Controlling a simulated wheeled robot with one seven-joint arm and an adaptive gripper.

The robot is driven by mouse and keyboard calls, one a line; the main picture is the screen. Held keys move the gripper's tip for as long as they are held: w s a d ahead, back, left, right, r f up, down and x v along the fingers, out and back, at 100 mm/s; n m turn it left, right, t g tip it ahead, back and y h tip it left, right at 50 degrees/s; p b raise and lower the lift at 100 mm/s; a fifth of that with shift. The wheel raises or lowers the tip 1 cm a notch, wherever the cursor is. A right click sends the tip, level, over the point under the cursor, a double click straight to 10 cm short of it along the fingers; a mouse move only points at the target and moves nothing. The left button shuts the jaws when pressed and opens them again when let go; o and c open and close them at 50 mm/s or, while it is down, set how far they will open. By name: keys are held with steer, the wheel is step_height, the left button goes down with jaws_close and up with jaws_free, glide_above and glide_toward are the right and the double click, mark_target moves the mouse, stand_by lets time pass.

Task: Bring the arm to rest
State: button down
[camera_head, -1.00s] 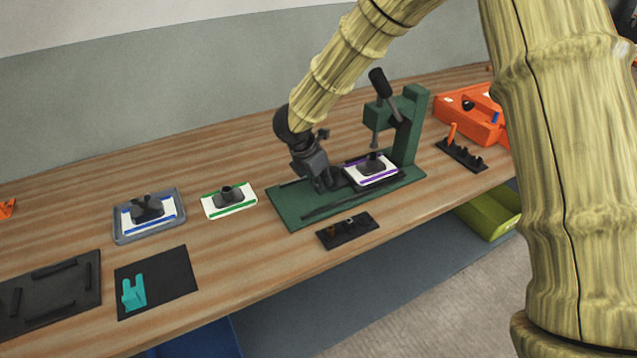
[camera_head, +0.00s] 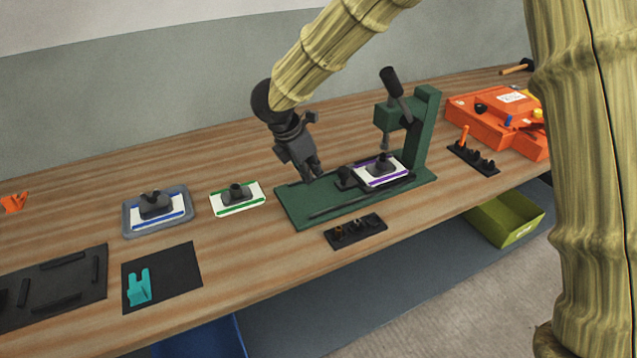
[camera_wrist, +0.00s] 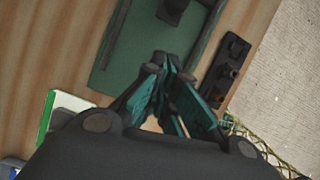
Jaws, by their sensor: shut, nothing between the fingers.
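My gripper (camera_head: 316,173) is shut and empty. In the head view it hangs above the left part of the green press fixture (camera_head: 295,208), pointing down. In the wrist view its closed fingers (camera_wrist: 170,75) point toward the fixture's green base (camera_wrist: 125,80). A white plate with purple edges (camera_head: 367,178) and a dark mould piece sits on the fixture under the press, to the right of my gripper and apart from it. My bamboo-textured arm reaches in from the upper right.
A green-edged plate (camera_head: 251,207) and a grey tray (camera_head: 128,230) with a blue-edged plate lie to the left. A small black rack (camera_head: 345,238) is in front of the fixture. Orange boxes (camera_head: 482,118) and another black rack (camera_head: 480,163) are to the right.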

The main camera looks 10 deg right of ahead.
steer(key=shift+v, duration=1.6)
